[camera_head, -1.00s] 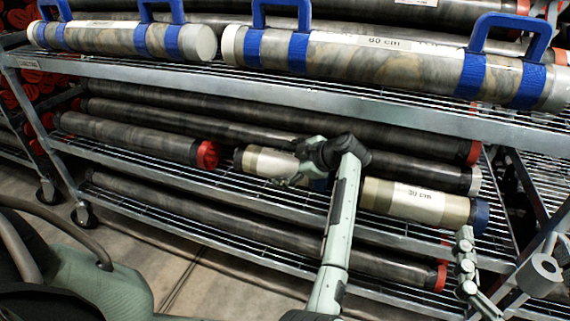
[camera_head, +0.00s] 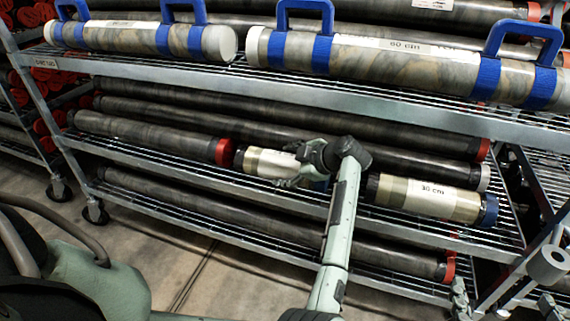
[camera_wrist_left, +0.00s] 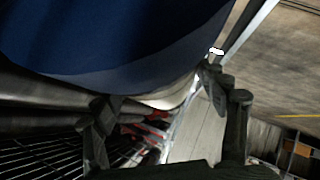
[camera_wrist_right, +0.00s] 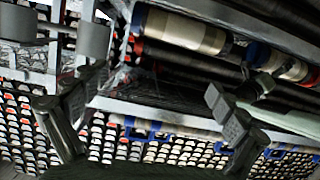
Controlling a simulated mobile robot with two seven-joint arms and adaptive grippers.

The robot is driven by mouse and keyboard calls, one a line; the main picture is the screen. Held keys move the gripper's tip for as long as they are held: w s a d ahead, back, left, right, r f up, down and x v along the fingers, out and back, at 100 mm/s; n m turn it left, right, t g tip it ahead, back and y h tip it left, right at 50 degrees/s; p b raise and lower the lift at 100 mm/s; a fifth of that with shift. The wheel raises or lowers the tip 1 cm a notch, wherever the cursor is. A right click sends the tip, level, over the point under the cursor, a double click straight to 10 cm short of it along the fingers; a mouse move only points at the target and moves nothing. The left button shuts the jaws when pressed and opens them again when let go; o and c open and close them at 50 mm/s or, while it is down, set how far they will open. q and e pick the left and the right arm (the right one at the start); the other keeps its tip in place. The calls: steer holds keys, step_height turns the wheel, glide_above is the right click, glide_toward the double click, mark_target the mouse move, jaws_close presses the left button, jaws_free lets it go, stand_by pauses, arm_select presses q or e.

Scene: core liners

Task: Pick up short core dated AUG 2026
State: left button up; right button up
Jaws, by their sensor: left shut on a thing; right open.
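A short core (camera_head: 262,163) with a cream body, white label and blue end cap is on the middle shelf's left part in the head view. Its label is too small to read. My left gripper (camera_head: 308,168) is shut on it near its blue-capped end. That blue cap (camera_wrist_left: 120,45) fills the top of the left wrist view, between the fingers. I cannot tell whether the core touches the shelf. A second short core (camera_head: 432,200), marked 30 cm, lies to the right; no date is legible. My right gripper (camera_wrist_right: 148,112) is open and empty, apart from both cores.
A long dark core with a red cap (camera_head: 223,152) is close to the left end of the held core. Long dark cores lie behind and below. The upper shelf edge (camera_head: 330,97) runs above, carrying blue-handled cores. Open floor (camera_head: 240,280) lies in front.

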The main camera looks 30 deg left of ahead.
arm_select(q)
steer(key=shift+s+a+r, duration=0.15)
steer(key=shift+s, duration=0.05)
stand_by(0.3)
steer(key=o, duration=2)
steer(key=shift+c, duration=0.2)
steer(key=v, duration=1.2)
